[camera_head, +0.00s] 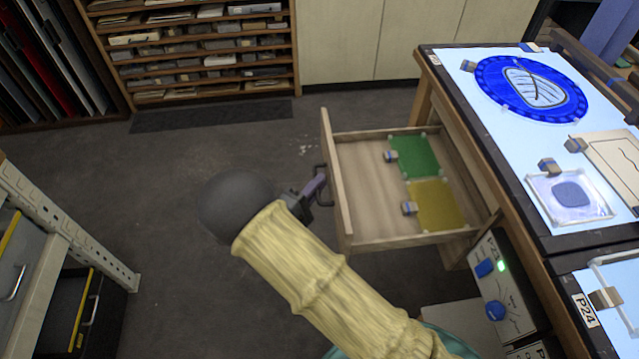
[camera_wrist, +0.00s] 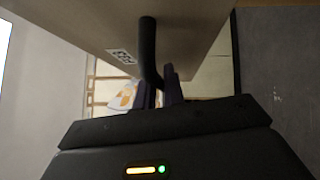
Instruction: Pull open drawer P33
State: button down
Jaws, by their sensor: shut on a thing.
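A wooden drawer (camera_head: 362,244) stands pulled out from under the light table, its front panel (camera_head: 330,175) facing left in the head view. A green sheet (camera_head: 414,156) and a yellow sheet (camera_head: 437,205) lie inside with small clips. The dark handle (camera_wrist: 148,50) is on the drawer front. My gripper (camera_head: 318,188) is at the handle, and its fingers (camera_wrist: 160,88) are shut on it in the wrist view. A small label (camera_wrist: 121,56) sits beside the handle, too small to read. My arm covers the floor in front of the drawer.
The light table (camera_head: 480,140) holds a blue round glass piece (camera_head: 532,90) and several clips. A control box (camera_head: 503,285) with blue knobs sits below the table edge. A metal rack (camera_head: 60,225) stands at left. The floor (camera_head: 170,185) between is clear.

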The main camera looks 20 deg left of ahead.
jog(key=shift+s+a+f, duration=0.15)
jog(key=shift+s+a, duration=0.1)
jog(key=shift+a, duration=0.15)
jog(key=c, duration=1.8)
grip_release()
jog(key=shift+o, duration=0.2)
jog(key=v, duration=1.7)
jog(key=shift+a, duration=0.2)
jog(key=shift+s, duration=0.15)
